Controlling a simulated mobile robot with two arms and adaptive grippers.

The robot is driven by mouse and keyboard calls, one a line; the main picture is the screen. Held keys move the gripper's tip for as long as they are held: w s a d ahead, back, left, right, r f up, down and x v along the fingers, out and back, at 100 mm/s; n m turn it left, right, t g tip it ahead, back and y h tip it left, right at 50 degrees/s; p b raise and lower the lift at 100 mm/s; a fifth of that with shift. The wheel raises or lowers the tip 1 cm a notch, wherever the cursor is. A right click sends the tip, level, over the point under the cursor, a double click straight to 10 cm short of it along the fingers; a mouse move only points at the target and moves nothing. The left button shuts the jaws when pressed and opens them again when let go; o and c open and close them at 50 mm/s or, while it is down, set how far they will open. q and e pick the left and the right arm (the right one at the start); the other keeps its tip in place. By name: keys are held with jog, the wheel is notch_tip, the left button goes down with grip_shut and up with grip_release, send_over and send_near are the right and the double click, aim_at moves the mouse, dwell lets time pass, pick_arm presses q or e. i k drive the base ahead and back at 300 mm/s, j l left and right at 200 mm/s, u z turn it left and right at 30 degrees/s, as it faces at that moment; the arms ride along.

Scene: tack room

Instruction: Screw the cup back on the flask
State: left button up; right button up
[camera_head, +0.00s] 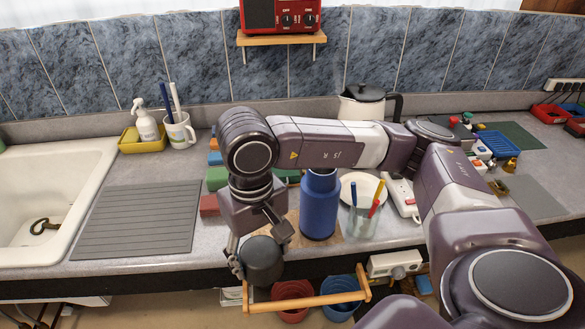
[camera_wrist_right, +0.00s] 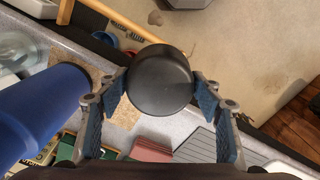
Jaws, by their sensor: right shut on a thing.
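The blue flask (camera_head: 319,205) stands upright on a cork mat (camera_head: 292,222) near the counter's front edge. It also shows at the left of the right wrist view (camera_wrist_right: 40,108). The dark grey cup (camera_head: 262,262) is in my right gripper (camera_head: 260,248), in front of and left of the flask, apart from it. In the right wrist view the round cup (camera_wrist_right: 160,80) sits between the two fingers, which are shut on its sides. The flask's top is partly hidden by my right arm in the head view. My left gripper is not in view.
A glass with pens (camera_head: 364,215) and a white plate (camera_head: 357,188) stand right of the flask. Coloured blocks (camera_head: 212,178) lie behind my right gripper. A wooden rail (camera_head: 306,301) and pots (camera_head: 292,295) are below the counter edge. The ribbed drying mat (camera_head: 137,220) at left is clear.

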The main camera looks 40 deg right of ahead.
aim_at(320, 190)
jog(key=k+z, duration=0.1)
jog(key=z, duration=0.25)
jog(key=k+j+z, duration=0.1)
jog(key=z, duration=0.25)
jog(key=k+z, duration=0.15)
jog(key=z, duration=0.2)
